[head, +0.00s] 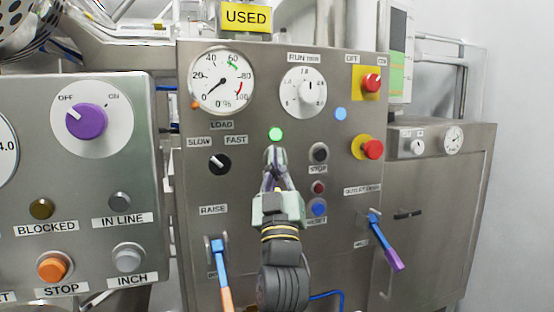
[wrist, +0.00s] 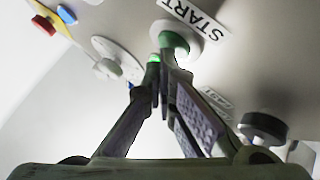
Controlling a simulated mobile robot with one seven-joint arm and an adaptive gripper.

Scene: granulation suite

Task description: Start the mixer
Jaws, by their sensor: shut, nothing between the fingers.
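My gripper (head: 275,155) is shut and empty, its fingertips against or just in front of the steel control panel (head: 335,235), below a lit green lamp (head: 276,134). In the wrist view, the fingertips (wrist: 160,62) meet at the lower edge of a green button (wrist: 176,43) in a pale round collar, beside a START label (wrist: 195,18). I cannot tell whether they touch the button or press it. In the head view my gripper hides this button. The LOAD gauge (head: 222,80) has its needle near the low end.
A black STOP-labelled button (head: 318,153), a small red button (head: 318,187) and a blue button (head: 319,208) sit close right. A SLOW/FAST knob (head: 220,163) is left. Red mushroom buttons (head: 372,149) and a purple-handled lever (head: 386,243) stand right. A blue-and-orange lever (head: 221,268) is lower left.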

